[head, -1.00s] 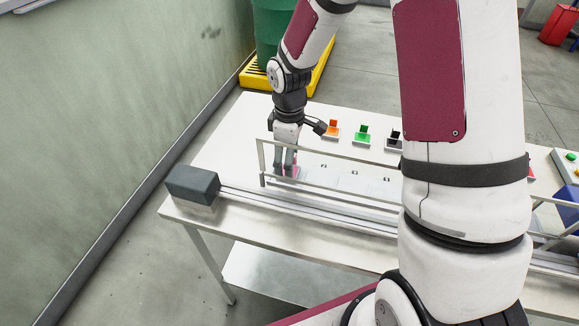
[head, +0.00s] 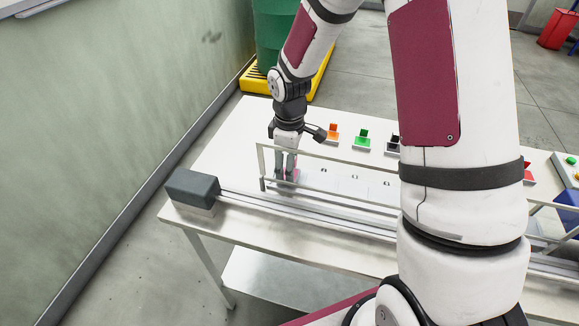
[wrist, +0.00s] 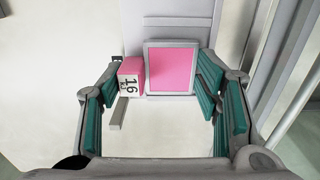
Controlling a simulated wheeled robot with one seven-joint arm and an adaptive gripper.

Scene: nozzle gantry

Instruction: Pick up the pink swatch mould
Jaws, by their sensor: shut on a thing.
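The pink swatch mould (wrist: 171,70) is a square pink face in a grey frame, seen in the wrist view between my fingers. A pink block with a "16" label (wrist: 130,80) stands at its left, and I cannot tell whether it is part of the mould. My gripper (wrist: 160,102) has teal pads on both sides and is shut on the mould. In the head view my gripper (head: 286,170) points down at the table behind the gantry's front rail, with a little pink (head: 295,176) showing at its fingertips. The fingers hide most of the mould there.
Orange (head: 332,133), green (head: 362,141) and black (head: 393,144) pieces stand in a row along the far side of the white table. A thin metal frame (head: 330,157) and a rail with a dark end block (head: 192,188) run in front of my gripper. Numbered spots lie to the right.

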